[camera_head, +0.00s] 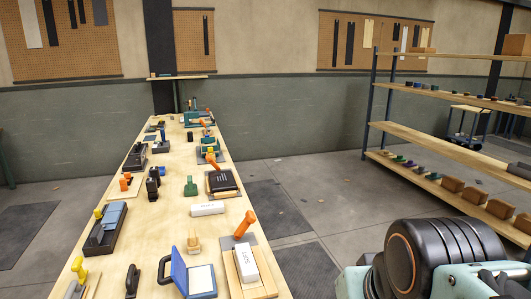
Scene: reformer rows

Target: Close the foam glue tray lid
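A blue tray (213,292) sits near the front end of the long wooden bench, with a white pad (201,279) inside; I take it to be the foam glue tray. Its blue lid (179,271) stands up, open, along the left side of the tray. A black loop-shaped handle (162,268) shows at the lid's left. My gripper is not in view. Only thick links of my arm show at the lower right, well to the right of the bench.
On the bench (176,213), a white block on a wooden board (236,281) and an orange-handled tool (245,224) stand right of the tray. A small wooden stamp-like piece (193,243) is behind it, and a black tool (132,281) left. Open floor separates bench and shelves (450,148).

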